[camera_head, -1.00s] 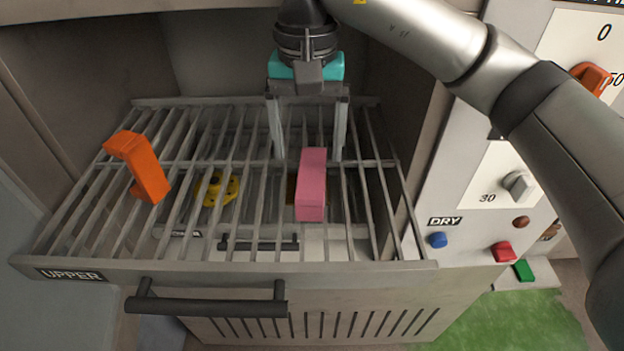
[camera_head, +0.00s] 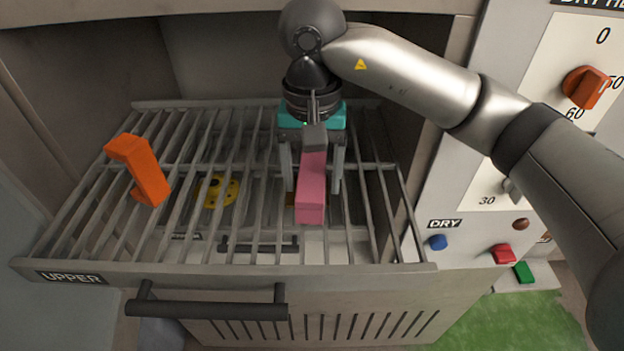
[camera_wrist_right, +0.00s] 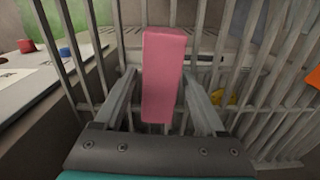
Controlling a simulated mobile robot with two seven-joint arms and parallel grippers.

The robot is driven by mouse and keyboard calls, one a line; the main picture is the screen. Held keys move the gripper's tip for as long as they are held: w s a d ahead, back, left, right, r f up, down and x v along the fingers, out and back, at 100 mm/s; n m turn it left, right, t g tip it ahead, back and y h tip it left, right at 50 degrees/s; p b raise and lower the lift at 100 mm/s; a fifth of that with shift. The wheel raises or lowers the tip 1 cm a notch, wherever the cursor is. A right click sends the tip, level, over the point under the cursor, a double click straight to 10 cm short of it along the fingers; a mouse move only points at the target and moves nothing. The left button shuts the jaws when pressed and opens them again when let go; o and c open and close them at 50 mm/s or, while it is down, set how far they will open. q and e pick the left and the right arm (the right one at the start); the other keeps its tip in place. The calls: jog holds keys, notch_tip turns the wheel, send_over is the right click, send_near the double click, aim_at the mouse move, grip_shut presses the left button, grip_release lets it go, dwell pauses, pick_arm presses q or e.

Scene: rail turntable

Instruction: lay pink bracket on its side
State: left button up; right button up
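The pink bracket (camera_head: 311,190) is on the upper wire rack, right of its middle. Its long top faces up in the head view; whether it stands or lies I cannot fully tell. My right gripper (camera_head: 314,188) is over its far part, one finger on each side. In the right wrist view, the pink bracket (camera_wrist_right: 163,75) shows between the two fingers of the right gripper (camera_wrist_right: 160,100). The fingers are apart, with gaps between them and the bracket. My left gripper is not in view.
An orange bracket (camera_head: 142,170) stands on the rack's left side. A yellow part (camera_head: 221,190) shows below the bars. The upper rack (camera_head: 240,267) has a front rail and a handle (camera_head: 210,308). The control panel (camera_head: 460,215) is close on the right.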

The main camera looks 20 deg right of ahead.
grip_shut()
dwell(0.3)
jog(key=shift+r, duration=0.1)
dwell(0.4)
